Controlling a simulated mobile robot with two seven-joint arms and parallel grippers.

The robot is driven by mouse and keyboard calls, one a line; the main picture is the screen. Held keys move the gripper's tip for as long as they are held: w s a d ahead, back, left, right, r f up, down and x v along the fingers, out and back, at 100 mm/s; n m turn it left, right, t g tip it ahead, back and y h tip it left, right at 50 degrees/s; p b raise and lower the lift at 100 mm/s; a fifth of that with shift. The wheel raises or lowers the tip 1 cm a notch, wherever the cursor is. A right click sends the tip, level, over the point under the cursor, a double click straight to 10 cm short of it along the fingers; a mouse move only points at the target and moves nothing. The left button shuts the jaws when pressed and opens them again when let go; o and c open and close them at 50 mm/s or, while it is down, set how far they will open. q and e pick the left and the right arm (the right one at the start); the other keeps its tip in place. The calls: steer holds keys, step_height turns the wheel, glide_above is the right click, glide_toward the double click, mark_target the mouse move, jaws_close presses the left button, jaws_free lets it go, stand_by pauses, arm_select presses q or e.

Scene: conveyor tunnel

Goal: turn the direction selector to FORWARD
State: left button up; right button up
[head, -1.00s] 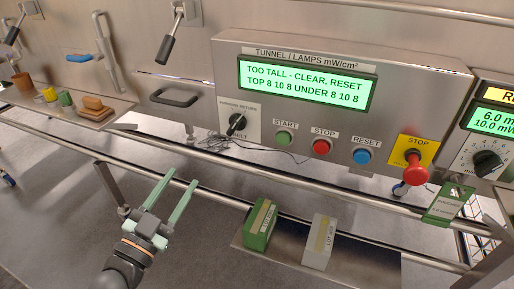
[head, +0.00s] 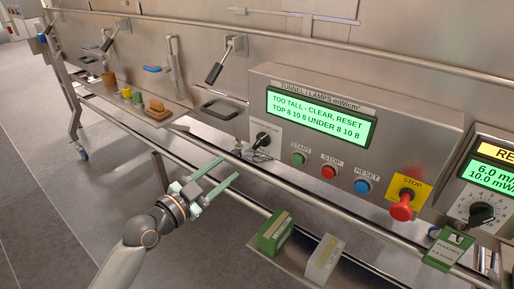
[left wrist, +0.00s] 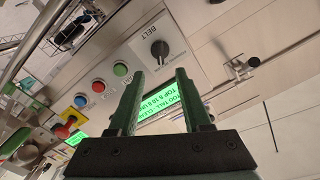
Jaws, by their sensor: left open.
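The direction selector (head: 262,140) is a black knob on a white plate at the left end of the tunnel control panel. It also shows in the left wrist view (left wrist: 160,48), beyond the fingertips, on a plate marked BELT; its other labels are too small to read. My left gripper (head: 222,174) is open and empty, with green fingers, below and left of the selector and apart from it. In the left wrist view its two fingers (left wrist: 158,78) stand apart with nothing between them. My right gripper is not in view.
The panel display (head: 320,117) reads TOO TALL - CLEAR, RESET. START (head: 298,158), STOP (head: 328,172), RESET (head: 362,186) and a red emergency stop (head: 402,207) sit right of the selector. A rail (head: 300,198) runs below. Green (head: 274,234) and grey (head: 324,259) boxes stand lower down.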

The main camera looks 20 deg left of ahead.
mark_target(255, 146)
arm_select(q)
steer(key=x, duration=1.2)
steer(key=shift+w+f, duration=0.1)
jaws_close()
